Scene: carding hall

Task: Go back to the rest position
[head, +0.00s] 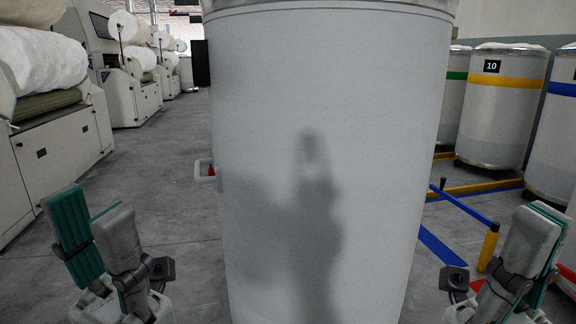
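My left gripper (92,206) is low at the left of the head view, fingers pointing up. Its two teal-padded fingers stand apart with nothing between them. My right gripper (541,212) is low at the right, also pointing up. Its fingers overlap from this angle, so I cannot tell how far apart they are; no held object shows. A large pale grey can (390,130) stands upright directly ahead between both grippers, apart from them in the picture. A dark shadow falls on its front.
Carding machines (60,150) with white rolls line the left. Banded cans (495,110) stand at the right, one marked 10. Open floor (165,185) lies left.

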